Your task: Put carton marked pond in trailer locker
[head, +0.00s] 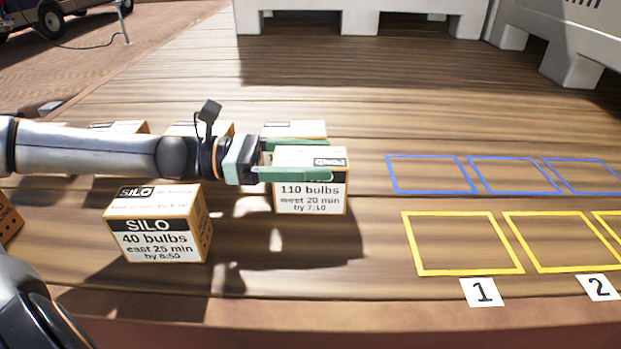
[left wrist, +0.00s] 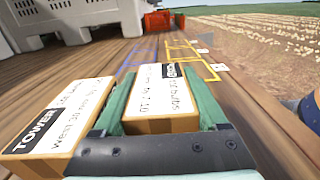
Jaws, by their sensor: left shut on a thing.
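The carton marked pond (head: 311,198) is white and tan, with "110 bulbs, west 20 min, by 7:10" on its front. The word on its top looks upside down in the head view. My left gripper (head: 322,160) is shut on it, with a green finger on either side; one finger covers the upper part of its front. The carton also shows between the fingers in the left wrist view (left wrist: 160,98). It seems to be just above the wooden deck, but I cannot be sure. My right gripper is not in view. I cannot make out a trailer locker.
A SILO carton (head: 158,232) stands at the front left. Several cartons stand behind my left arm, including a TOWER carton (left wrist: 58,118). Blue outlined squares (head: 430,174) and yellow ones (head: 462,243) on the right are empty. White bins (head: 360,15) stand behind.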

